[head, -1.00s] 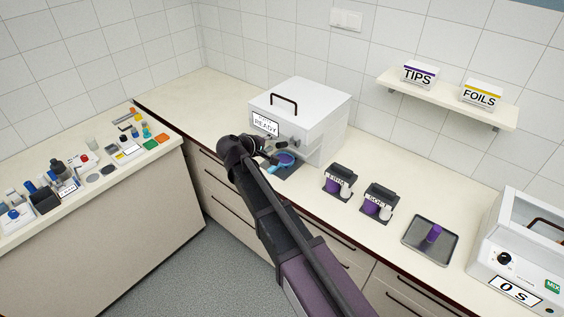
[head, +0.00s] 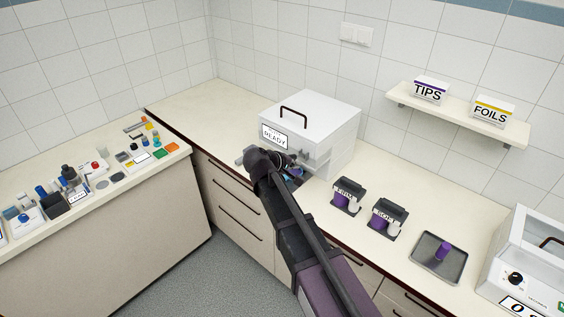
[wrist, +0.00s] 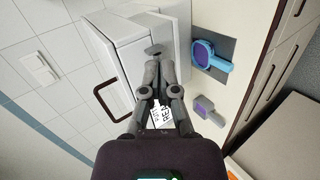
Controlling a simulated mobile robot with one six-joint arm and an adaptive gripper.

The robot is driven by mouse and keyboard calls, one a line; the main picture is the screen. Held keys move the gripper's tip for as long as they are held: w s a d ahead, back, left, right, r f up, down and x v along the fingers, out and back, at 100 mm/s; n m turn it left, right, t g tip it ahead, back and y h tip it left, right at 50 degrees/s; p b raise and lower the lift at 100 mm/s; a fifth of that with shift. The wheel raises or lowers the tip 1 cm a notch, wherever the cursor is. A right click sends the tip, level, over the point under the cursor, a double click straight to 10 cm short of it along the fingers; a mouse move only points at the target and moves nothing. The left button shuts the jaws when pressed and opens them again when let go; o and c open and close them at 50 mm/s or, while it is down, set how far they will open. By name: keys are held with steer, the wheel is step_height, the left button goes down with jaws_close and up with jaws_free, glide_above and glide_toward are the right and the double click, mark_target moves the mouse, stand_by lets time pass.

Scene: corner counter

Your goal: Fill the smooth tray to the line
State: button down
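A blue-handled tray (wrist: 204,54) with a purple fill lies on a dark mat (wrist: 228,48) in front of the white READY machine (head: 312,130). I cannot tell which is the smooth one, or see a line. My gripper (wrist: 160,62) is at the machine's front, left of both trays in the wrist view. Its fingers are close together. A grey disc-like part (wrist: 154,50) shows at the fingertips; whether they touch it is unclear. In the head view my arm hides most of this.
Two dark holders (head: 346,196) (head: 387,220) with purple and white pieces stand right of the machine. Further right are a metal tray (head: 438,258) with a purple cylinder and a mixer box (head: 525,270). The left counter (head: 100,222) is crowded with small items.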

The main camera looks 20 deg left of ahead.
steer(key=s+d+f+m+g+y+b, duration=0.1)
steer(key=s+d+f+m+g, duration=0.25)
steer(key=d, duration=0.65)
steer(key=s+d+f+m+g+b, duration=0.15)
steer(key=d+f, duration=0.25)
steer(key=d, duration=0.6)
steer(key=s+d+f+m+g+y+b, duration=0.1)
steer(key=s+d+f+m+g, duration=0.2)
steer(key=d, duration=0.7)
steer(key=s+d+f+m+g+y+b, duration=0.1)
steer(key=s+d+f+m+y, duration=0.1)
steer(key=s+d, duration=0.5)
steer(key=shift+s+d+f+m+g+y, duration=0.35)
steer(key=shift+d+m+y, duration=0.25)
steer(key=shift+m, duration=0.4)
